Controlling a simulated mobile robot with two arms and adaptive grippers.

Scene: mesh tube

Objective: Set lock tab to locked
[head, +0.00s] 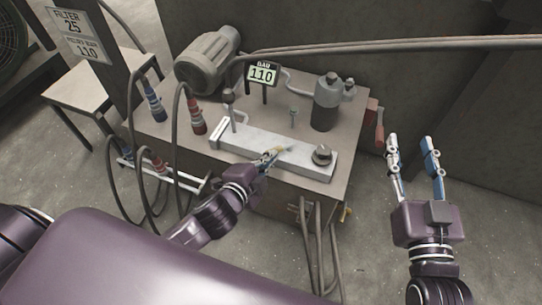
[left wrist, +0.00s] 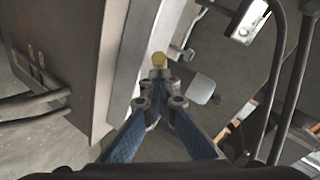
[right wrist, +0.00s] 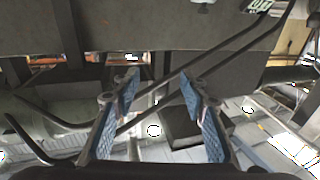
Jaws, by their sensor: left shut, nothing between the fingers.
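A small yellow tab (left wrist: 158,59), which I take to be the lock tab, shows just beyond my left fingertips in the left wrist view. In the head view, a hint of yellow (head: 279,150) shows at those fingertips on the light grey block (head: 240,143). My left gripper (head: 268,156) is shut and empty over the block; it also shows in the left wrist view (left wrist: 160,92). Whether it touches the tab, and how the tab is set, I cannot tell. My right gripper (head: 410,142) is open and empty, right of the bench; it also shows in the right wrist view (right wrist: 158,88).
Hoses hang around the bench.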

